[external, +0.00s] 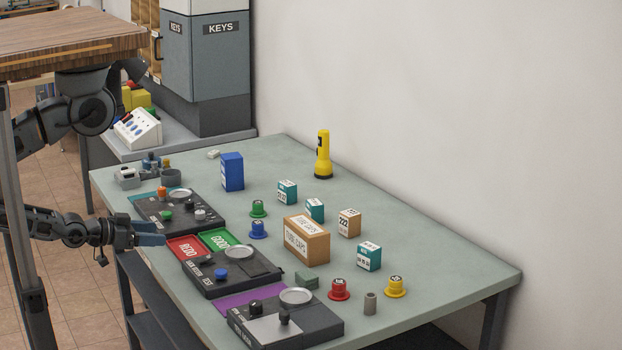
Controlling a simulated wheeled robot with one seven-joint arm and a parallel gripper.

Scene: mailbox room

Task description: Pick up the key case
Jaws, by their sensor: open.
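My gripper (156,233) is at the left edge of the table, with its blue fingers apart and nothing seen between them. It is beside the black device and the red tray, and its exact height is unclear. No thing on the table is clearly labelled as the key case, so I cannot tell which one it is. An upright blue box (232,172) stands near the back of the table. A small dark green block (306,280) lies near the front middle. A small pale item (213,154) lies near the far edge.
The black devices (228,277) line the table's left side by a red tray (185,249) and a green tray (219,239). A cardboard box (307,240), several small boxes and coloured caps fill the middle. A yellow flashlight (322,155) stands near the wall. The right corner is clear.

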